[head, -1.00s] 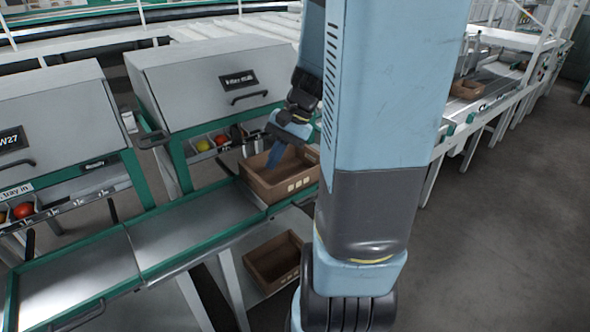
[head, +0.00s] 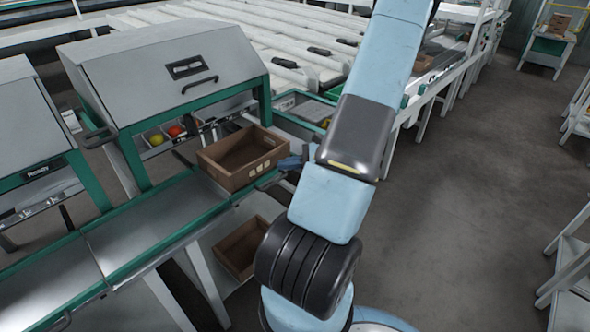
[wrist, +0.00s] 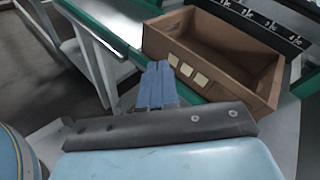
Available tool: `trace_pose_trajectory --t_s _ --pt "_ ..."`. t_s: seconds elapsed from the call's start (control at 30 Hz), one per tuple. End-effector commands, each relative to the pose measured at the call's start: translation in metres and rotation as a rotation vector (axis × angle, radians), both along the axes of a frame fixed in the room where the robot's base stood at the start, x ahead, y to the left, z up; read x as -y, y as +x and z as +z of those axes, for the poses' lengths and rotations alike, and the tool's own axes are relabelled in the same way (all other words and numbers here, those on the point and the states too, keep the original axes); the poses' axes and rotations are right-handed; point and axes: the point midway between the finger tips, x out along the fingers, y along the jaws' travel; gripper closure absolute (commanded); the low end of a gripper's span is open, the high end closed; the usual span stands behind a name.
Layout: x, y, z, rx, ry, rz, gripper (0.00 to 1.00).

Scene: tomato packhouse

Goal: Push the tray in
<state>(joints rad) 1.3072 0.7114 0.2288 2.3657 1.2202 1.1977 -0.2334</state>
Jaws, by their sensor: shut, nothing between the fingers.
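A brown, empty, open-topped tray (head: 240,158) sits on the metal shelf in front of the grey hooded machine. In the wrist view the tray (wrist: 222,60) shows its near wall with pale labels. My gripper (head: 291,163) is just right of the tray, at its near side, in the head view. In the wrist view my blue fingers (wrist: 157,85) are together and empty, pointing toward the tray's labelled wall near its left corner. I cannot tell whether they touch it.
Another brown tray (head: 240,247) lies on the lower shelf. The hooded machine (head: 165,70) stands behind the shelf, with coloured tomatoes (head: 174,131) under its front. The green-edged metal shelf (head: 150,222) runs empty to the left. Open floor (head: 480,210) lies to the right.

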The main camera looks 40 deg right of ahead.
Motion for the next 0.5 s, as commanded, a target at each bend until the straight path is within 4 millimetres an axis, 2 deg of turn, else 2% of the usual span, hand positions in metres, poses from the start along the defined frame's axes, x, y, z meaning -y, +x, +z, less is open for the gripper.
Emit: trace_pose_trajectory --t_s 0.03,0.3,0.5 --pt "0.012 -0.005 -0.011 0.004 0.047 -0.063 1.0" --pt "0.066 -0.033 -0.066 0.044 0.262 -0.396 1.0" --pt "0.094 -0.055 -0.1 0.075 0.379 -0.594 1.0"
